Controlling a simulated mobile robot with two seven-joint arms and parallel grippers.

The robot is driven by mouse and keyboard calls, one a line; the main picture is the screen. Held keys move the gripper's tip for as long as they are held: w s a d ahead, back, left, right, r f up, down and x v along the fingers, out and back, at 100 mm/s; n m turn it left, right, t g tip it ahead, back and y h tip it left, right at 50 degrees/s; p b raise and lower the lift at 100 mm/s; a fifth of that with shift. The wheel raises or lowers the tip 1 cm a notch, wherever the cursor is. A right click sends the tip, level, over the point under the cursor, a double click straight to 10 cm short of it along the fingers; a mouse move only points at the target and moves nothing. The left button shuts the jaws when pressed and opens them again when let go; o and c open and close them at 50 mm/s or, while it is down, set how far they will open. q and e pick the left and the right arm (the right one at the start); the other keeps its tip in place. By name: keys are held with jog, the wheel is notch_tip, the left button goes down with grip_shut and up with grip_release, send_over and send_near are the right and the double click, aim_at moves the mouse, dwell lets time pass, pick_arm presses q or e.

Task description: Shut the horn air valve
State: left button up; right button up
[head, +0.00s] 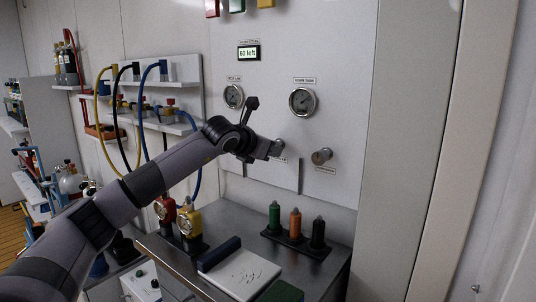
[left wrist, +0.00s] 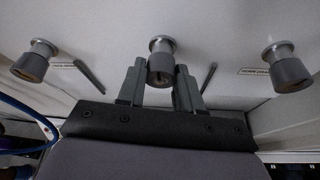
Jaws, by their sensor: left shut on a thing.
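The wall panel (head: 345,110) carries round grey valve knobs. My left gripper (head: 274,148) reaches in from the left and is shut on one knob, mostly hidden by the gripper in the head view. In the left wrist view the middle knob (left wrist: 162,62) stands between the two fingers of the left gripper (left wrist: 160,85). Another knob (head: 322,156) sits just to the right, free, with a small label under it. The left wrist view also shows a left knob (left wrist: 36,62) and a right knob (left wrist: 287,68), both untouched.
Below is a metal counter with green, orange and black bottles (head: 295,222), a white board (head: 240,275) and red and yellow gauge fittings (head: 189,223). Hoses (head: 104,110) hang at left.

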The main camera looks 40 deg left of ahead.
pick_arm(q)
jog(key=shift+m, duration=0.3)
dwell(0.4)
jog(key=o, duration=1)
jog(key=shift+o, duration=0.2)
jog(key=shift+s, duration=0.1)
jog(key=b+v, duration=0.2)
jog(key=v, duration=0.5)
jog(key=shift+d+b, duration=0.2)
jog(key=shift+b, duration=0.15)
jog(key=shift+f, duration=0.1)
